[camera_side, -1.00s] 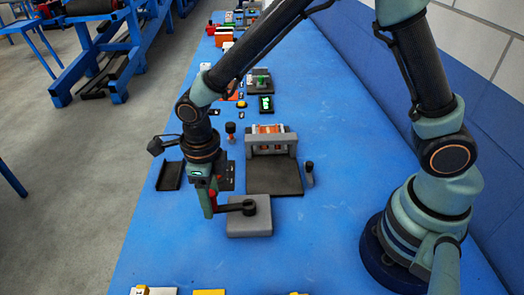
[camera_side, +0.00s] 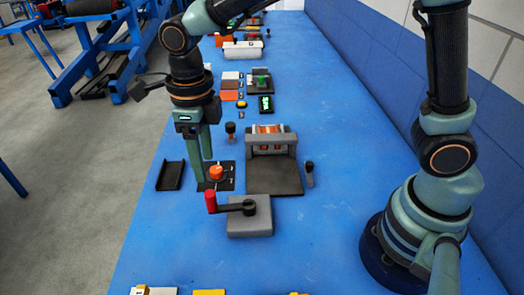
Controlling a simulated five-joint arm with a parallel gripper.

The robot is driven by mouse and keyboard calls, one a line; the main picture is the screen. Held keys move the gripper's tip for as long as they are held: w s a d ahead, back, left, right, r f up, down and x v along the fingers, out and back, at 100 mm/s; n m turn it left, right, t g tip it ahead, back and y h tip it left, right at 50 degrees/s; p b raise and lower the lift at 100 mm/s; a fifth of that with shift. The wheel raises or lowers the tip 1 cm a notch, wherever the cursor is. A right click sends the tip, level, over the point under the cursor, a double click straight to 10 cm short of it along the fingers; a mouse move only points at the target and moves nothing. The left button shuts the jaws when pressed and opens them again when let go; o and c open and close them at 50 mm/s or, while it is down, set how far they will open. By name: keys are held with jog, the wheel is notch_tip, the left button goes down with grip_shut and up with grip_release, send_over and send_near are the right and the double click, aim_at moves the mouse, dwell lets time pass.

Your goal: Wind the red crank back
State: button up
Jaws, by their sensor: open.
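The red crank handle (camera_side: 211,201) stands upright at the left end of a dark crank arm (camera_side: 232,207). The arm points left from a round hub on a grey block (camera_side: 250,227) on the blue table. My gripper (camera_side: 204,170) points down above and behind the handle, with its two green fingers apart and nothing between them. It is clear of the red handle. In the picture its fingertips come close to an orange knob (camera_side: 217,172) on a dark plate; I cannot tell the gap in depth.
A grey roller press (camera_side: 270,143) with a dark plate stands behind the crank block. A small dark knobbed post (camera_side: 309,173) is at its right. A dark tray (camera_side: 170,176) lies left of the orange knob. Blue table is free to the right.

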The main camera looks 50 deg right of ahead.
aim_at(210, 193)
jog(key=shift+r, duration=0.55)
notch_tip(210, 193, down, 12)
jog(key=n, duration=1.7)
jog(key=shift+r+n, duration=0.1)
jog(key=shift+n, duration=0.3)
grip_shut()
jog(key=shift+r, duration=0.1)
dwell(0.7)
